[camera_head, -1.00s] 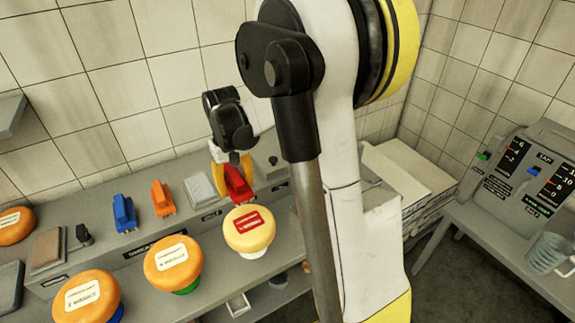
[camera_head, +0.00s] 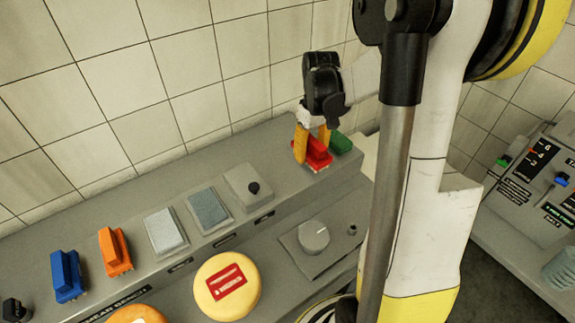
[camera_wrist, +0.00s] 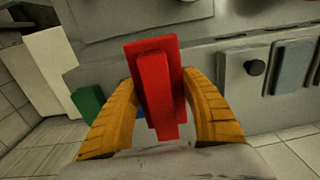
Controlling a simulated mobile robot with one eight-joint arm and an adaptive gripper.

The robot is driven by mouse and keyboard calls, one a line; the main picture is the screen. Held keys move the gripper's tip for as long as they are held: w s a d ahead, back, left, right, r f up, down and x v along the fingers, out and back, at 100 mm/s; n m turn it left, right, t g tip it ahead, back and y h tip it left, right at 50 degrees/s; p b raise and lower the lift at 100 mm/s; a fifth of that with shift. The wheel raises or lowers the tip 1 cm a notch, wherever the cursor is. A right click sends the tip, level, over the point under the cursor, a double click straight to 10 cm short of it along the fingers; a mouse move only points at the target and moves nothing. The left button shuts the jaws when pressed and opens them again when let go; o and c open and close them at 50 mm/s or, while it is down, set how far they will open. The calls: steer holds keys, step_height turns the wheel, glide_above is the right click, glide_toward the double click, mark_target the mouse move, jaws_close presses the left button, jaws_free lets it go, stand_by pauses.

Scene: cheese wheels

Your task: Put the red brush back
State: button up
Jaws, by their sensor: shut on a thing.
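The red brush (camera_head: 316,152) is between the yellow fingers of my gripper (camera_head: 312,142), at the right end of the raised back ledge in the head view. In the wrist view the red brush (camera_wrist: 155,88) lies between both fingers of my gripper (camera_wrist: 160,105), which is shut on it. A green block, probably another brush (camera_head: 341,142), is just to the right of it. Whether the red brush touches the ledge (camera_head: 290,185) cannot be told.
Blue (camera_head: 67,275) and orange (camera_head: 114,251) brushes stand on the ledge at left. Pale (camera_head: 165,231) and grey (camera_head: 208,209) pads and a plate with a black knob (camera_head: 250,187) follow. A yellow cheese wheel (camera_head: 226,287) is in front. Bare ledge lies left of the red brush.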

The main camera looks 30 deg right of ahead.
steer(key=b, duration=0.1)
glide_above(282, 174)
step_height(282, 174, down, 6)
steer(key=shift+d+r, duration=0.1)
steer(key=shift+r, duration=0.15)
steer(key=shift+f+b, duration=0.55)
steer(key=shift+f, duration=1.35)
steer(key=shift+f, duration=0.25)
steer(key=o, duration=1.2)
steer(key=shift+r, duration=0.1)
steer(key=shift+r, duration=0.1)
